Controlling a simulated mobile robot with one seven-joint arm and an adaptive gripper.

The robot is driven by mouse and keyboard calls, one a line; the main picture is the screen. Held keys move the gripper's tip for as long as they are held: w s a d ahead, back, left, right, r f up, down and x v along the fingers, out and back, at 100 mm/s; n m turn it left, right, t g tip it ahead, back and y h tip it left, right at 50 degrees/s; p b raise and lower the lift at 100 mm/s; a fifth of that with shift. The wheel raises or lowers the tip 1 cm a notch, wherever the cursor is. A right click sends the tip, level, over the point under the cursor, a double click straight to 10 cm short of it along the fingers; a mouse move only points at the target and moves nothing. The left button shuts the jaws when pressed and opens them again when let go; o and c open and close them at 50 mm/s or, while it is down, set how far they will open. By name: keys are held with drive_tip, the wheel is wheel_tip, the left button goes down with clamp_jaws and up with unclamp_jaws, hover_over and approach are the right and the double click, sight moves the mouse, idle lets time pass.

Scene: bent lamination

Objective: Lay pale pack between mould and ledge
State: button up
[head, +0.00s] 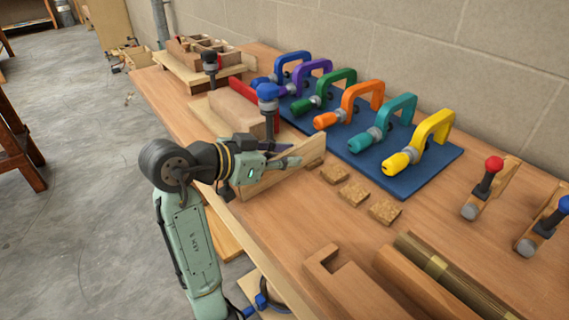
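My gripper (287,156) is over the near side of the bench, pointing right. A long pale wooden piece (283,178), which looks like the pale pack, stands on edge just below and beside the fingers. I cannot tell whether they grip it or only overlap it in the picture. Behind the gripper is a wooden form (235,108), likely the mould, with a blue-topped clamp (267,95) and a black-topped clamp (210,62) upright by it. My gripper hides part of this form, and I cannot make out the ledge or the gap.
Several coloured C-clamps stand on a blue mat (425,172) by the wall. Small cork-like blocks (353,194) lie right of the gripper. A notched wooden piece (340,285) and a banded brown bundle (470,288) lie at the near right. Two toggle-like clamps (487,188) stand far right.

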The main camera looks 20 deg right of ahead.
clamp_jaws()
idle(0.4)
